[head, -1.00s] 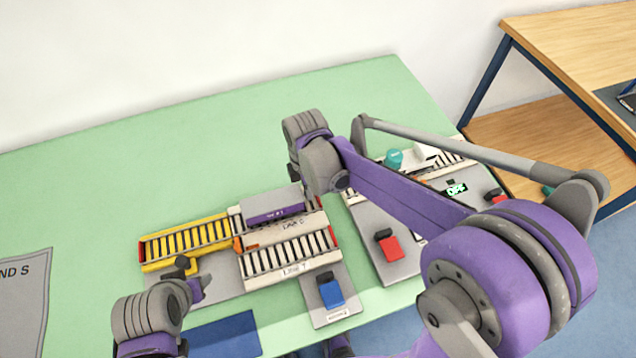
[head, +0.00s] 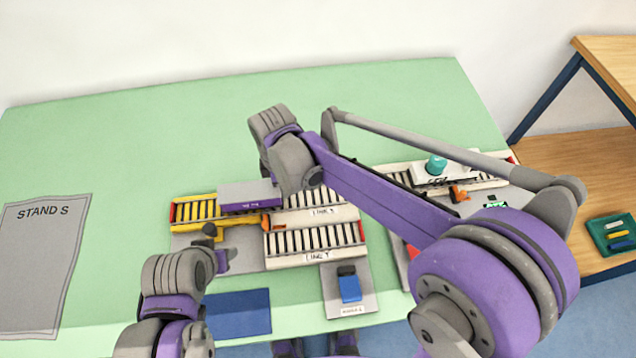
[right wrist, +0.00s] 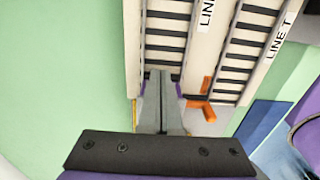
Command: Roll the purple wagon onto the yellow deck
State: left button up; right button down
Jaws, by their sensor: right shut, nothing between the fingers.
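The purple wagon (head: 245,202), with a grey top, lies across the joint between the yellow deck (head: 190,212) and the white track LINE S (head: 335,214). Its left part is over the yellow deck's slats. My right gripper (right wrist: 160,76) is shut and empty, beside or over the wagon's right end. In the head view my wrist hides its fingertips and that end. Purple edges show on both sides of the fingers in the right wrist view. My left gripper (head: 220,262) is at the front left, near a dark knob; its jaws are not clear.
White track LINE T (head: 315,242) runs in front. An orange lever (right wrist: 203,100) is close to the right of my right fingers. A blue switch (head: 349,285) stands in front. More track with a teal knob (head: 436,165) lies right. Green table is free behind.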

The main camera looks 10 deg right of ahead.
aim_at(244, 191)
pick_arm(q)
jog(key=shift+f, duration=0.3)
pick_arm(e)
jog(key=a, duration=0.9)
jog(key=shift+s+a, duration=0.2)
jog(key=shift+a, duration=0.1)
jog(key=shift+d, duration=0.1)
